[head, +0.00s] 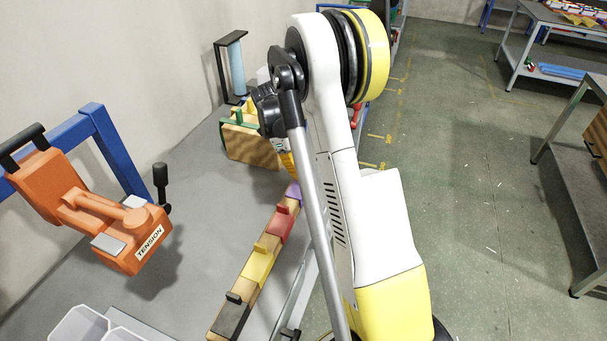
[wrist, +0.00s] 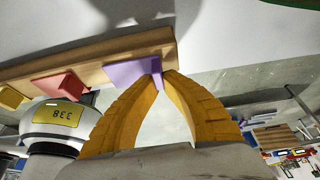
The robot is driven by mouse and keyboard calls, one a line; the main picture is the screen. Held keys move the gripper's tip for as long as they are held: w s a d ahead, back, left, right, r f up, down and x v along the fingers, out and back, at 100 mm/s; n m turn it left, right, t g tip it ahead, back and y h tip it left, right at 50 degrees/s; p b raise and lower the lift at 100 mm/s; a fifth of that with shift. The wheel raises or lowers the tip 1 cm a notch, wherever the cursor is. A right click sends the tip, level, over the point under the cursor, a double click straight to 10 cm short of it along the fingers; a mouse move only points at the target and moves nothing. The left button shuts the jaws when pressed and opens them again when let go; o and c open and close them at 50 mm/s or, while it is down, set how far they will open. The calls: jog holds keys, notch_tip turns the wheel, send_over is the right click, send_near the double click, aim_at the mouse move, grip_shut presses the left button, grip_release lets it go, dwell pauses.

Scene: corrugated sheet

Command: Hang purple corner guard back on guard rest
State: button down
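The purple corner guard (wrist: 132,70) lies over the wooden guard rest (wrist: 95,62) in the wrist view, lined up with the other guards. Its narrow fin is between the tips of my gripper's two yellow fingers (wrist: 160,80), which are closed together on it. Whether the guard bears fully on the rest cannot be told. In the head view, a small part of the purple guard (head: 294,190) shows at the far part of the rest (head: 222,316), beyond the red guard (head: 281,222). My arm hides the rest of it and most of my gripper.
Yellow (head: 260,262) and black (head: 234,314) guards sit nearer on the rest. An orange tensioner (head: 110,225) stands at left on the grey bench. A wooden block with green parts (head: 248,145) and a blue roll on a stand (head: 236,68) are behind.

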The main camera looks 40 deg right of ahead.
jog(key=c, duration=1.1)
grip_release()
jog(key=shift+r, duration=0.15)
jog(key=shift+r+p, duration=1.85)
jog(key=shift+r, duration=1)
